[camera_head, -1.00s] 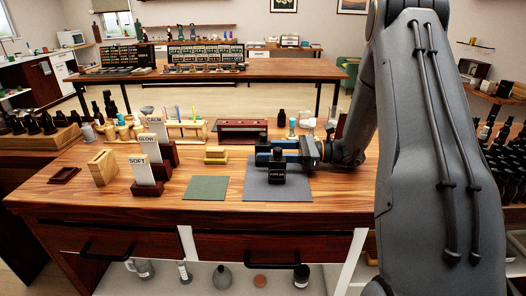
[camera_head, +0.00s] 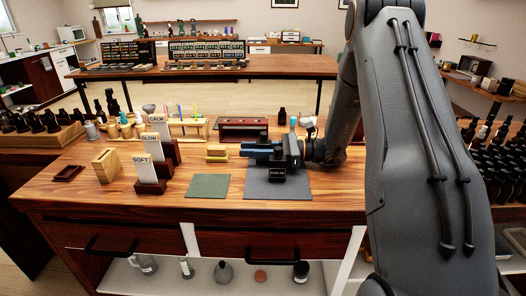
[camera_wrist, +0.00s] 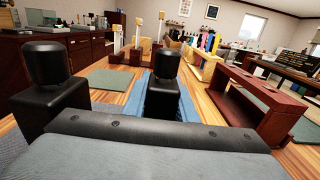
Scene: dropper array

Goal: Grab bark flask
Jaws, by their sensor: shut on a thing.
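A black square flask with a round cap and a label that seems to read POPLAR (camera_head: 277,174) shows in the head view, on the camera side of my gripper's blue fingers. In the wrist view, one black capped flask (camera_wrist: 48,85) is at the left. A second black capped flask (camera_wrist: 165,80) is at the blue fingers. My gripper (camera_head: 260,152) reaches left over the grey mat (camera_head: 293,190) and is shut on a black flask, apparently this second one. Its label faces away or is hidden, so I cannot read BARK on it.
A green mat (camera_head: 208,186) lies left of the grey one. Stepped card stands marked SOFT, GLOW and CALM (camera_head: 148,172) stand further left. A dark red rack (camera_head: 243,127) and small yellow block (camera_head: 217,153) are behind. The table's front strip is clear.

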